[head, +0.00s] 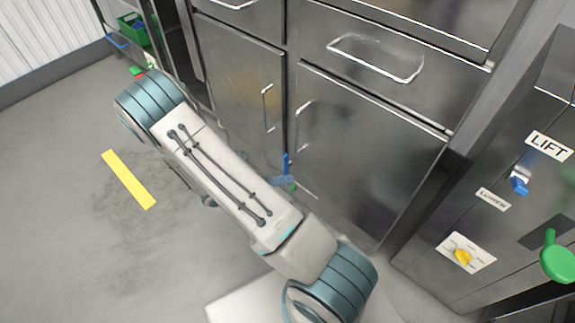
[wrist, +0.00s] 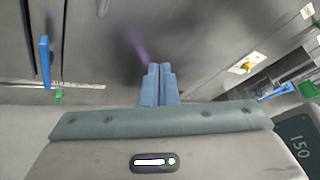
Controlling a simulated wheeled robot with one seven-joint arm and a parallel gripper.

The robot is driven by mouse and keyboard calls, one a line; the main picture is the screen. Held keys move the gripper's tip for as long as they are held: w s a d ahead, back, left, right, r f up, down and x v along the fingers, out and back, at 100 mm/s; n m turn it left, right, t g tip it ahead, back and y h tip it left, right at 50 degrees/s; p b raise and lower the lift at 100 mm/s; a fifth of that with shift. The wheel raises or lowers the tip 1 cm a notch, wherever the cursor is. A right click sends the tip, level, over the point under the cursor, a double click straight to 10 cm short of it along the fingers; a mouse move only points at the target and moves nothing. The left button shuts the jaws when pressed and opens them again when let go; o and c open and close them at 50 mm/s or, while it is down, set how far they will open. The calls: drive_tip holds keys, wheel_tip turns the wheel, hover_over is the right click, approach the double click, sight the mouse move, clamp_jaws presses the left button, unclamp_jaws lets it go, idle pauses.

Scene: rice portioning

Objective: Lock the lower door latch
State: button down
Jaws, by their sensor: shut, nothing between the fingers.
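The lower cabinet doors stand side by side in the head view, the left door (head: 245,90) and the right door (head: 360,150), both looking closed. A blue latch-like piece (head: 285,168) with a small green part shows at the seam between them, near the bottom. A matching upright blue piece (wrist: 45,62) shows at the left of the wrist view, with a green bit below it. I cannot tell its lock position. My gripper (wrist: 158,70) is shut and empty, facing the metal front, to the right of the blue piece and apart from it. The head view does not show its fingers.
A control panel at the right has a LIFT label (head: 549,146), a blue switch (head: 519,185), a yellow knob (head: 462,257) and a green knob (head: 558,262). A green bin (head: 133,28) is at the far left.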

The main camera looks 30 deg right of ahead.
sight(301, 168)
wheel_tip(301, 168, down, 13)
drive_tip(key=w+n+t+p, duration=0.2)
drive_tip(key=n+t, duration=0.9)
drive_tip(key=n, duration=0.7)
drive_tip(key=shift+w+d+t, duration=0.3)
drive_tip(key=shift+w+d, duration=0.05)
drive_tip(key=shift+d, duration=0.1)
drive_tip(key=b+x, duration=0.2)
drive_tip(key=x, duration=0.8)
drive_tip(key=shift+d+f+b, duration=0.1)
drive_tip(key=shift+d+b, duration=0.05)
drive_tip(key=shift+b, duration=0.2)
drive_tip(key=w, duration=0.1)
drive_tip(key=w+a+b, duration=0.1)
drive_tip(key=shift+w+a, duration=0.2)
drive_tip(key=shift+w, duration=0.1)
drive_tip(key=shift+w+a, duration=0.2)
drive_tip(key=shift+w, duration=0.4)
drive_tip(key=shift+a+r+n, duration=0.15)
drive_tip(key=shift+r+n, duration=0.05)
drive_tip(key=shift+n, duration=0.2)
